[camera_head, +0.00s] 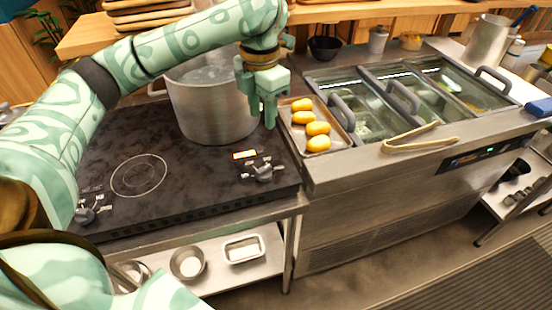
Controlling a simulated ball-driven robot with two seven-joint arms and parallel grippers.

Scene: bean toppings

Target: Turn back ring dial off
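The black cooktop (195,185) carries two metal dial groups on its front part. The right dial group (263,172) sits beside a small lit display (245,155). The left dial group (92,210) is near the front left corner. I cannot tell from their shape which is the back ring dial or how it is set. My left gripper (264,118) hangs pointing down above the cooktop's right edge, higher than the right dial group and apart from it. Its finger gap is not clear. My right gripper is not in view.
A large steel pot (208,105) stands on the back of the cooktop, close to my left arm. A tray (341,142) of yellow oval pieces lies right of the gripper. Tongs (420,146) lie before the glass-lidded wells (455,85). Space above the cooktop's front is clear.

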